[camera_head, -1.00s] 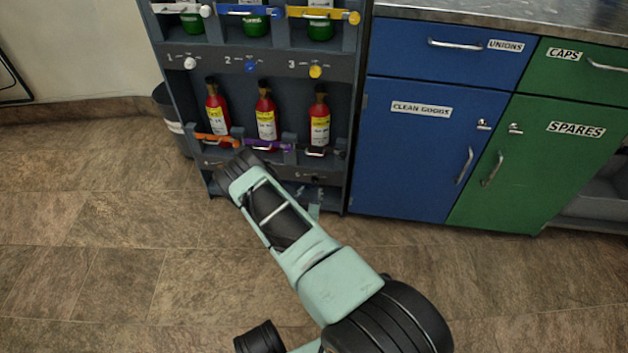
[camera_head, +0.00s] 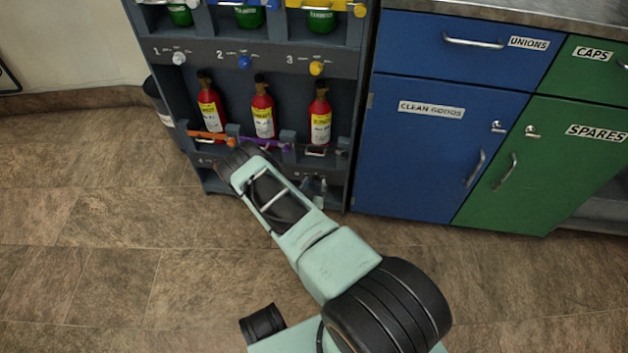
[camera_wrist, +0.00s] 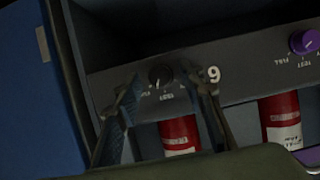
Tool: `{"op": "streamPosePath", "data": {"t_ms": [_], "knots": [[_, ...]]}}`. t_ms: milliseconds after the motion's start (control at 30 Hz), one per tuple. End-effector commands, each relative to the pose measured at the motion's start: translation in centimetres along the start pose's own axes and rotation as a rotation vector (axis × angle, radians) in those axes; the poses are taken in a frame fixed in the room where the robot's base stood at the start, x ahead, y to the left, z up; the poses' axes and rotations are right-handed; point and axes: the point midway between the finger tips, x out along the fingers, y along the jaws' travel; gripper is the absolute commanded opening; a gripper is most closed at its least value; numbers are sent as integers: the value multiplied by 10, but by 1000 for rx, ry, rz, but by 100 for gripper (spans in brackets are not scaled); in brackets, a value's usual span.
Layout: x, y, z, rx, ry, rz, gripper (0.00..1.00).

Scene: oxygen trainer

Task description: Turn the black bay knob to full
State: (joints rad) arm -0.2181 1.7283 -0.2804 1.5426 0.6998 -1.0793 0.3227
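The black bay knob (camera_wrist: 161,75) sits on the grey panel beside an upside-down digit that reads like 9 in the wrist view. Small lettering lies by it, too dim to read in full. My gripper (camera_wrist: 162,77) is open, its two fingers apart. The fingertips lie to the left and right of the knob in the picture; I cannot tell whether they touch it or how deep they reach. In the head view my gripper (camera_head: 316,186) is at the lower right panel of the rack (camera_head: 350,120), and the knob cannot be made out there.
A purple knob (camera_wrist: 304,41) is on the same panel. Red cylinders (camera_head: 320,118) stand in the bays above the lower panel. White, blue and yellow knobs (camera_head: 316,68) are higher up. A blue cabinet (camera_head: 430,160) adjoins the rack on the right. Open floor lies left.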

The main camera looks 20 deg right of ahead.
Motion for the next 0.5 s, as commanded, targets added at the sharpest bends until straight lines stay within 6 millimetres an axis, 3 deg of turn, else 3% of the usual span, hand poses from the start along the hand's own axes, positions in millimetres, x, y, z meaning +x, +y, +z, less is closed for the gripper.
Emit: {"op": "streamPosePath", "data": {"t_ms": [367, 500], "knots": [[-1, 0, 1, 0, 0, 0, 37], [0, 0, 1, 0, 0, 0, 21]]}}
